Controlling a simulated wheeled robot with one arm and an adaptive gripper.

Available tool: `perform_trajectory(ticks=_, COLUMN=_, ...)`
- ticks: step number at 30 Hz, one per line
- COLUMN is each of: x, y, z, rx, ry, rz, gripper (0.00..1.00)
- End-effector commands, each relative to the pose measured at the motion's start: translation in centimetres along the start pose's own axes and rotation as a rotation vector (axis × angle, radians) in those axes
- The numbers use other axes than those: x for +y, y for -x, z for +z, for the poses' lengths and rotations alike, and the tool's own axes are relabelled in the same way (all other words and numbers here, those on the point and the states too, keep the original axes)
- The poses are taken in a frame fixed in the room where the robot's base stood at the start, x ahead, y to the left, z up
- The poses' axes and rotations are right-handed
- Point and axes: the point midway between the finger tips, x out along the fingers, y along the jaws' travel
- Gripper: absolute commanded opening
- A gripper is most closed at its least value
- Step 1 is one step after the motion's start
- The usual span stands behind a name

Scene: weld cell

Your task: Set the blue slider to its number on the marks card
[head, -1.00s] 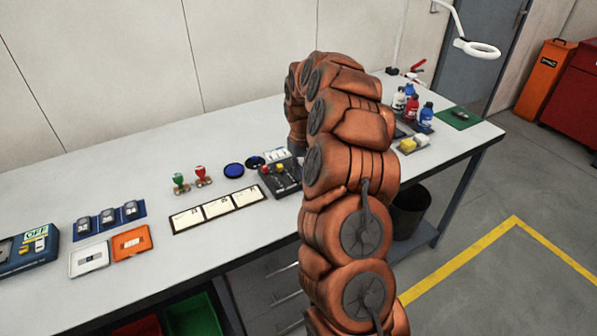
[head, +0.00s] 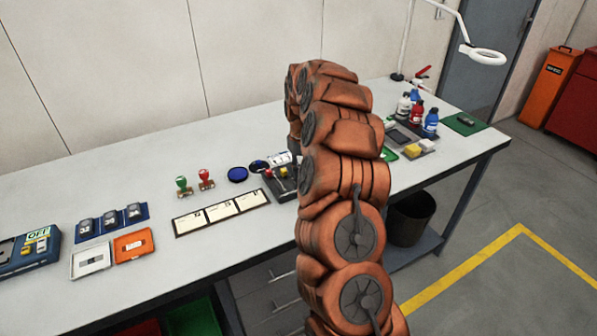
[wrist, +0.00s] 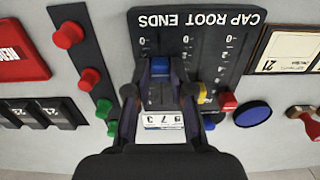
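The black slider panel (wrist: 215,55), lettered CAP ROOT ENDS, appears upside down in the wrist view. The blue slider (wrist: 160,67) sits between the fingertips of my gripper (wrist: 161,75), which look closed against its two sides. The yellow slider (wrist: 203,92) and red slider (wrist: 228,102) are right of it, farther from the lettering. The white card with numbers (wrist: 163,122) lies by the panel's near edge, between my finger bases; it is partly hidden and its digits are small. In the head view my arm hides my gripper and part of the panel (head: 272,190).
A strip with red and green buttons (wrist: 90,77) is left of the panel. A blue disc (wrist: 252,114), a red-handled stamp (wrist: 303,117) and a framed card (wrist: 287,50) are to the right. In the head view, bottles (head: 416,112) stand beyond my arm.

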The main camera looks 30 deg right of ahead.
Motion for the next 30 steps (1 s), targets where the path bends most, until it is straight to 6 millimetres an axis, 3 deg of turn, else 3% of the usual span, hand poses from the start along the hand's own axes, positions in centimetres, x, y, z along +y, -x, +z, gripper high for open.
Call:
perform_trajectory(ticks=5, x=0.0, y=0.0, z=0.0, rx=0.0, ry=0.0, rz=0.0, gripper=0.44)
perform_trajectory(ticks=17, x=0.0, y=0.6, z=-0.1, rx=0.002, ry=0.0, rz=0.001, gripper=0.44)
perform_trajectory(ticks=23, x=-0.1, y=3.5, z=-0.1, rx=0.002, ry=0.0, rz=0.0, gripper=0.44)
perform_trajectory(ticks=30, x=0.0, y=8.3, z=-0.2, rx=0.004, ry=0.0, rz=0.002, gripper=0.44)
